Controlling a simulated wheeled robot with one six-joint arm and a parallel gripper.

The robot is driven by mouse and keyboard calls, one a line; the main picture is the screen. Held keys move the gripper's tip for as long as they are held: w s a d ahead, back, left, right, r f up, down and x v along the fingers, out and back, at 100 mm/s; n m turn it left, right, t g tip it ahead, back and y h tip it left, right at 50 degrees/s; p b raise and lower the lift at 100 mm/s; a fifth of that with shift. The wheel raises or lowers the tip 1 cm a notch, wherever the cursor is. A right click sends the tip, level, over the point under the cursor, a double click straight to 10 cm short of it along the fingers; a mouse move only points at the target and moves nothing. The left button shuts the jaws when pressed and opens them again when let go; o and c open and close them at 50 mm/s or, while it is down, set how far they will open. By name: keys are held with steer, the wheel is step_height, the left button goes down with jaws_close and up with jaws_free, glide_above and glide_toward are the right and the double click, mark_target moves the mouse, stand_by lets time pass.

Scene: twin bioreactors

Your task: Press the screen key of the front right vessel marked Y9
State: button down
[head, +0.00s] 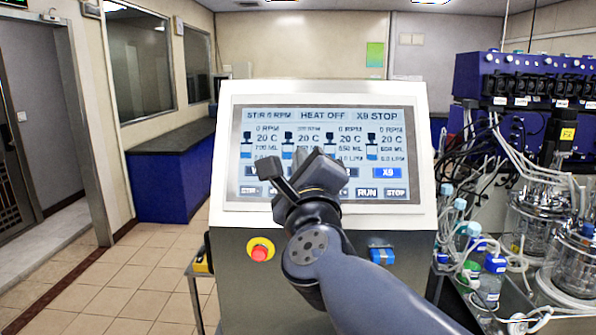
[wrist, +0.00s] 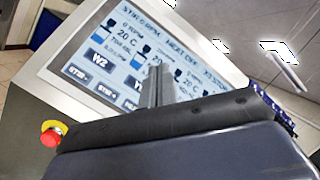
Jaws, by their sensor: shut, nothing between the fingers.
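The screen (head: 325,115) on the white console shows four vessel columns with a row of keys below. At its right end the X9 key (head: 386,173) is bright blue, and the top line reads X9 STOP. In the wrist view the W2 key (wrist: 99,60) is dark. To its right is a dark key starting with Y (wrist: 132,81), partly covered by my fingers; its full label is not readable. My gripper (head: 322,160) is shut and empty in front of the screen's lower middle; its fingers (wrist: 158,72) point at the screen. Whether they touch it is unclear.
A red emergency button (head: 260,251) is on the console front below the screen, with a blue part (head: 382,255) to the right. Glass vessels (head: 530,225) with tubing and bottles crowd the bench at right. Tiled floor (head: 110,280) is clear at left.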

steer(key=w+f+b, duration=0.4)
steer(key=w+b, duration=0.2)
steer(key=w, duration=0.1)
steer(key=shift+w+d+f, duration=0.15)
steer(key=shift+w+f, duration=0.1)
steer(key=shift+w, duration=0.05)
steer(key=shift+f+b, duration=0.1)
steer(key=shift+b, duration=0.25)
stand_by(1.6)
steer(key=shift+w+f, duration=0.1)
steer(key=shift+w, duration=0.25)
steer(key=shift+w+f+b, duration=0.25)
steer(key=shift+w+b, duration=0.1)
steer(key=shift+b, duration=0.2)
stand_by(0.4)
steer(key=shift+r, duration=0.1)
steer(key=shift+s+r+p, duration=0.35)
steer(key=shift+s+p, duration=0.1)
steer(key=shift+s, duration=0.25)
